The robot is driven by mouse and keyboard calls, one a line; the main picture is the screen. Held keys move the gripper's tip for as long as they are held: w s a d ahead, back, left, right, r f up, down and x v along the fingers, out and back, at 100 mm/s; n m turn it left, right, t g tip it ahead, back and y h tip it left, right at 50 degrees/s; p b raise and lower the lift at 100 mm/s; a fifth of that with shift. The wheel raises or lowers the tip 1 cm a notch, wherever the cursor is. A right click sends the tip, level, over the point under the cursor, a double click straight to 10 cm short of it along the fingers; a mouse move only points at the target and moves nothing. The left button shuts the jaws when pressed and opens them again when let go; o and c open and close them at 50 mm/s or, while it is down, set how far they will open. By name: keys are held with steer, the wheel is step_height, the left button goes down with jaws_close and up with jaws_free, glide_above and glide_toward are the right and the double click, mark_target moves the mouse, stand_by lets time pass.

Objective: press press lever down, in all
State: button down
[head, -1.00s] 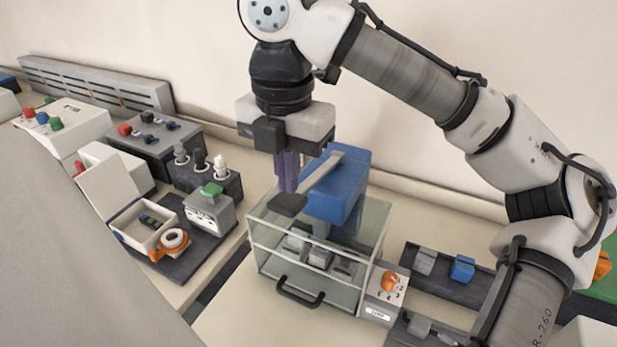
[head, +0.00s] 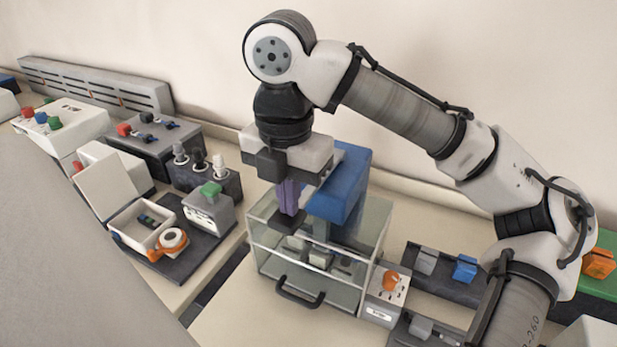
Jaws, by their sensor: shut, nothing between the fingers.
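The blue press (head: 345,187) stands at the clear-walled box in the middle of the bench. Its lever ends in a dark pad (head: 287,224) on the press's left side, above the top of the box. My gripper (head: 289,212) points straight down with its purple fingers shut and empty. The fingertips are at the pad and appear to touch its top. Most of the lever's arm is hidden behind my gripper. Grey blocks under the press show through the clear walls of the box.
The clear box has a black front handle (head: 300,293). A control box with an orange knob (head: 391,281) stands at its right. Dark trays with grey and blue blocks (head: 465,267) lie farther right.

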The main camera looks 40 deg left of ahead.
steer(key=shift+f+b, duration=0.8)
steer(key=shift+f, duration=1.3)
steer(key=shift+r, duration=0.15)
step_height(320, 180, up, 8)
steer(key=p, duration=0.9)
steer(key=shift+r, duration=2.65)
steer(key=shift+f, duration=0.1)
